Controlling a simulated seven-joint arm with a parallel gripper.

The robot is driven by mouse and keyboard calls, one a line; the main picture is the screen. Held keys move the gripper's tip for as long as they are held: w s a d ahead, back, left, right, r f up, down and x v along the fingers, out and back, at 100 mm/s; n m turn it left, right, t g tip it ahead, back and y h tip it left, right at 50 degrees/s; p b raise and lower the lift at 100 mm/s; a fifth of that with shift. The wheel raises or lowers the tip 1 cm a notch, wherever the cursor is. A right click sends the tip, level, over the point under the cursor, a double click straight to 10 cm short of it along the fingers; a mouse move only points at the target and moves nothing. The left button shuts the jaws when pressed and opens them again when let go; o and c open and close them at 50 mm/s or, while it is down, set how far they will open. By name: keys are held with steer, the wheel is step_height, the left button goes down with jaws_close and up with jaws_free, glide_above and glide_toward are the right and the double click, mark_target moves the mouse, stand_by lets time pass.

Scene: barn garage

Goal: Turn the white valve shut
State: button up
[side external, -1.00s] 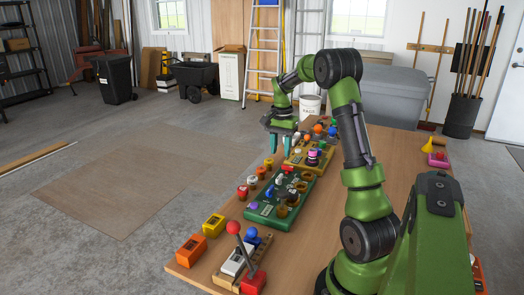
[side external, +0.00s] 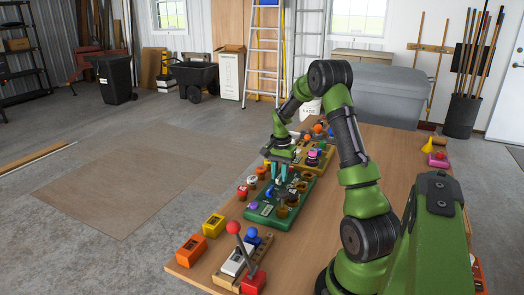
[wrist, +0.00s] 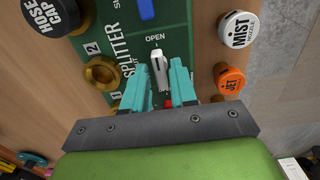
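The white valve (wrist: 155,62) is a small lever on the green SPLITTER board (wrist: 174,18). In the wrist view its upper end points toward the word OPEN. My gripper (wrist: 158,66) is open, with its two teal fingers on either side of the lever. A small gap shows on each side; the lever's lower end lies between the fingers. In the side view my gripper (side external: 279,171) is low over the far part of the green board (side external: 268,214), and the white valve is hard to make out there. I cannot tell the exact finger height.
A brass fitting (wrist: 102,73) stands left of the valve. A black HOSE CAP (wrist: 57,15), a white MIST cap (wrist: 238,29) and an orange JET cap (wrist: 229,78) stand around the board. A blue lever (wrist: 147,9) is beyond. Bare table (side external: 345,225) lies to the right.

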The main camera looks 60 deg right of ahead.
jaws_close()
steer(key=n, duration=0.7)
steer(key=shift+n, duration=0.3)
steer(key=n, duration=0.5)
steer(key=shift+r, duration=0.1)
steer(key=n, duration=0.5)
steer(key=shift+n, duration=0.3)
